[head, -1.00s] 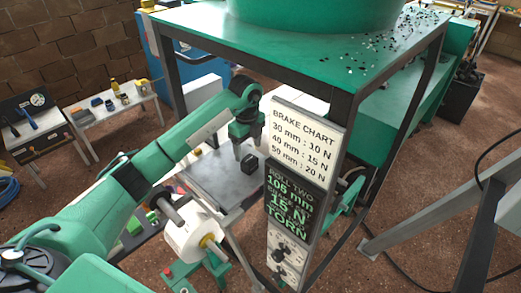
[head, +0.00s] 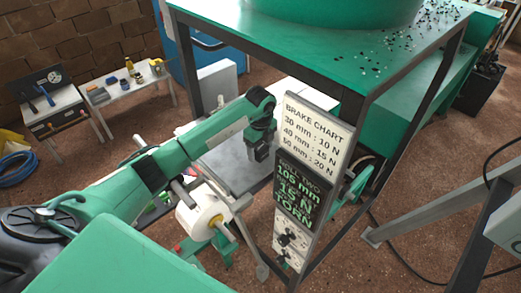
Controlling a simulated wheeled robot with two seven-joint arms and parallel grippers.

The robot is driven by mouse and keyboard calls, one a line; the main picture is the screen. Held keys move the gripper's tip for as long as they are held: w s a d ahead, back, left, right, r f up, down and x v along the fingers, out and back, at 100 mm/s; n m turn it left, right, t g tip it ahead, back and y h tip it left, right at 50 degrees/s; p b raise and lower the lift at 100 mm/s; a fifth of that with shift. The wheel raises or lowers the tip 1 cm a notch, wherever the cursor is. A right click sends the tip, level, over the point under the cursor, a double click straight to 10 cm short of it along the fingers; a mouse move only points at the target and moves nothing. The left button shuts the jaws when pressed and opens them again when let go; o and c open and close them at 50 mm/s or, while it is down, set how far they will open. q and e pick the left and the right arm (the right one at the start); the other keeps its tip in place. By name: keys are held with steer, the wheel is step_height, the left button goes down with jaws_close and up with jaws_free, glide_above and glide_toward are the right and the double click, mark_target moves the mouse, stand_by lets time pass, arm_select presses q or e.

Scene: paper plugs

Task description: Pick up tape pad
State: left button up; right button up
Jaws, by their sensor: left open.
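My left gripper (head: 261,154) points down over the grey metal plate beneath the green table, just left of the chart board. Its jaws are open. A small dark block, which looks like the tape pad, sat on this plate earlier. Now the gripper's dark fingers cover that spot, and I cannot tell pad from fingers or whether they touch. The grey plate (head: 228,165) shows bare to the left of the gripper. My right gripper is not in view.
The brake chart board (head: 318,125) stands close to the gripper's right, with a dark readout (head: 300,190) below. A white paper roll (head: 200,212) lies under my left arm. The green table (head: 300,45) overhangs behind. A side table (head: 125,90) holds small items.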

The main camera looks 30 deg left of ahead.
mark_target(261, 147)
arm_select(q)
steer(key=shift+c, duration=1.1)
steer(key=c, duration=0.9)
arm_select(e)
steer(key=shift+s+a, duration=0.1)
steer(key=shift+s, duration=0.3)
arm_select(q)
steer(key=shift+r, duration=0.1)
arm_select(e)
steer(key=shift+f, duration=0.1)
